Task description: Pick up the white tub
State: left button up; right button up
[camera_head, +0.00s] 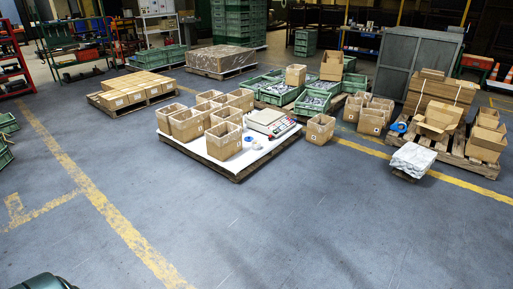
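I cannot clearly make out a white tub. A very small, pale round item (256,146) sits on the white-topped pallet (262,158), in front of the scale; it is too small to tell whether it is the tub. A second small round item (248,139) is beside it. A low block under a whitish, crumpled cover (412,159) stands on a small pallet at the right. Neither of my grippers is in view.
Open cardboard boxes (223,141) and a scale (268,121) share the white-topped pallet. Green crates (313,103) stand behind. A pallet of cartons (460,143) is at the right. The floor (270,235) in front is clear, with yellow lines. A dark shape (45,282) cuts the bottom left edge.

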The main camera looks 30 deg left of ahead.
aim_at(256, 145)
jog(key=u, duration=1.3)
jog(key=i+z, duration=0.15)
jog(key=i, duration=3.3)
jog(key=l+z, duration=0.05)
jog(key=l, duration=0.1)
